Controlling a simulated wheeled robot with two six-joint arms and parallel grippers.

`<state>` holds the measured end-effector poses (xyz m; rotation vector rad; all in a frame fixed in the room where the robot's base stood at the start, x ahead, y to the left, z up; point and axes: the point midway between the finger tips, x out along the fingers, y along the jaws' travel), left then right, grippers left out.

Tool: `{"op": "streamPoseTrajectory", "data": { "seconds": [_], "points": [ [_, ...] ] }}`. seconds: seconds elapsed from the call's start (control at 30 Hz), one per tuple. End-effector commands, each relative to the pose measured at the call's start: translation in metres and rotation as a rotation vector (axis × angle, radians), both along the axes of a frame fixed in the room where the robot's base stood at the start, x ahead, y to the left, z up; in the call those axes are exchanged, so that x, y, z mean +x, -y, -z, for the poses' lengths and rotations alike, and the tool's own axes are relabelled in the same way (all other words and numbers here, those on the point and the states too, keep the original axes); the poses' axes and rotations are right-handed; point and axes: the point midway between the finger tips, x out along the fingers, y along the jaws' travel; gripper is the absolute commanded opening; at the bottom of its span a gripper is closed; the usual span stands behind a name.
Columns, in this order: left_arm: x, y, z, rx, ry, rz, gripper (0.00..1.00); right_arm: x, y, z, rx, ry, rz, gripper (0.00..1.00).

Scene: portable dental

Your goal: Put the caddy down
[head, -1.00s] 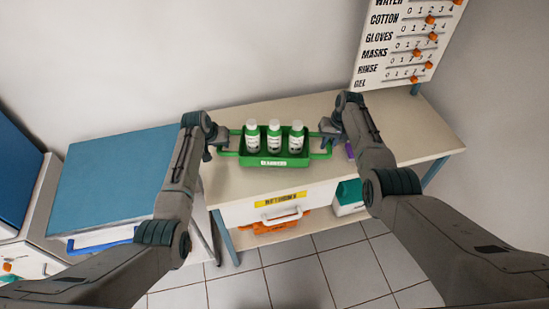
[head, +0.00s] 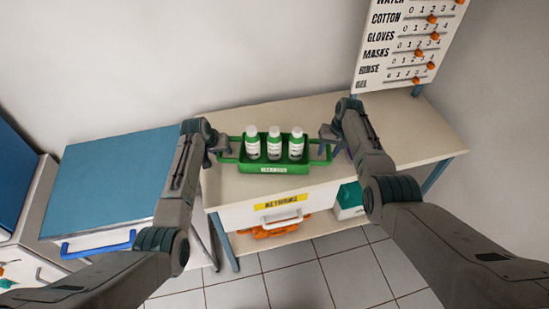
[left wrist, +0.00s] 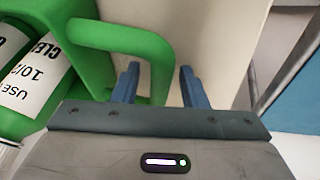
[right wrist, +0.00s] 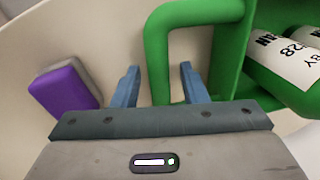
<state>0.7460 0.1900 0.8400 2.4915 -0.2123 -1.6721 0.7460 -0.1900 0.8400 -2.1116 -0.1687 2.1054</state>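The green caddy (head: 270,168) stands upright on the beige worktop, with three white-capped bottles (head: 275,146) in it. My left gripper (head: 216,150) is at its left handle. In the left wrist view, the fingers (left wrist: 158,86) stand apart on either side of the handle bar (left wrist: 160,72), with gaps visible. My right gripper (head: 328,146) is at the right handle. In the right wrist view, its fingers (right wrist: 160,86) are also spread around the handle bar (right wrist: 157,62), with gaps visible. The caddy's underside is hidden.
A purple and grey block (right wrist: 65,88) lies on the worktop (head: 400,130) beside the right handle. A blue-topped cabinet (head: 110,180) stands left. A labelled drawer (head: 280,210) is below the caddy, and a slider board (head: 410,45) stands at the back right. The worktop's right side is clear.

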Motion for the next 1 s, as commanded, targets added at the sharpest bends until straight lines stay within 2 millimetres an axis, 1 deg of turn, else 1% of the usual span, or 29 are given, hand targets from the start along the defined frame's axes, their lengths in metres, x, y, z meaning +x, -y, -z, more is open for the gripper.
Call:
{"op": "streamPoseTrajectory", "data": {
  "seconds": [0.17,0.27,0.5,0.7,0.87,1.0],
  "points": [
    [-0.004,-0.003,-0.013,0.0,0.003,-0.001,0.39,0.0,0.0,0.0,0.0,0.0,0.0,0.39],
    [-0.011,-0.006,-0.026,0.0,0.003,-0.001,0.39,0.0,0.0,0.0,0.0,0.0,0.0,0.39],
    [-0.028,-0.016,-0.07,0.002,0.004,-0.002,0.39,0.0,0.0,0.0,0.0,0.0,0.0,0.39],
    [-0.04,-0.021,-0.098,0.0,0.002,0.0,0.39,0.0,0.0,0.0,0.0,0.0,0.0,0.39],
    [-0.044,-0.023,-0.107,0.0,0.0,0.0,0.39,0.0,0.0,-0.001,0.0,0.0,0.0,0.39],
    [-0.045,-0.023,-0.109,0.0,0.0,0.0,0.39,0.001,0.002,-0.011,0.0,0.002,0.0,0.39]
  ]
}}
